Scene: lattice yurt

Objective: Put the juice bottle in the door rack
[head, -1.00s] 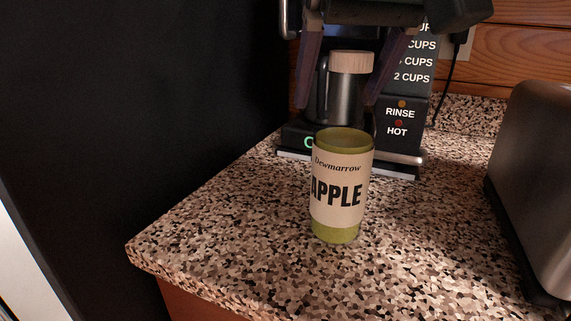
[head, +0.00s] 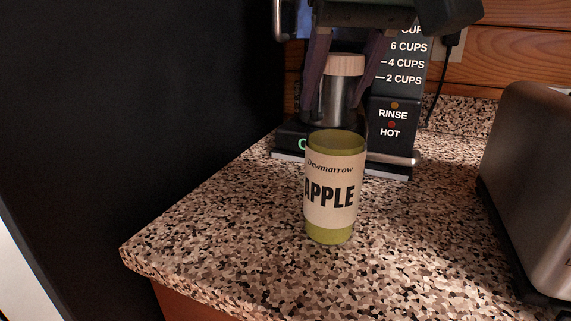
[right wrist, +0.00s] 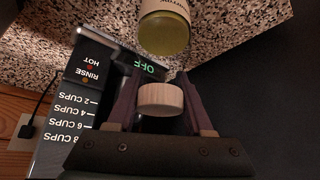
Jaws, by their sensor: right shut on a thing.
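The juice bottle (head: 330,190), green with a cream "Dewmarrow APPLE" label, stands upright on the speckled counter, in front of the coffee machine. In the right wrist view its green end (right wrist: 165,32) shows at the top. My right gripper (head: 342,105) is behind it, pointing down, its fingers either side of a steel jug (head: 342,98) with a pale wooden lid. The right wrist view shows that lid (right wrist: 160,99) between the fingers, shut on the jug and apart from the bottle. The bottle partly hides the jug's foot. My left gripper and the door rack are not in view.
The coffee machine (head: 393,105), with "RINSE" and "HOT" lights, stands behind the bottle. A metal toaster (head: 530,185) stands at the right. The counter (head: 230,240) is clear to the left and front of the bottle. A dark surface (head: 120,120) fills the left.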

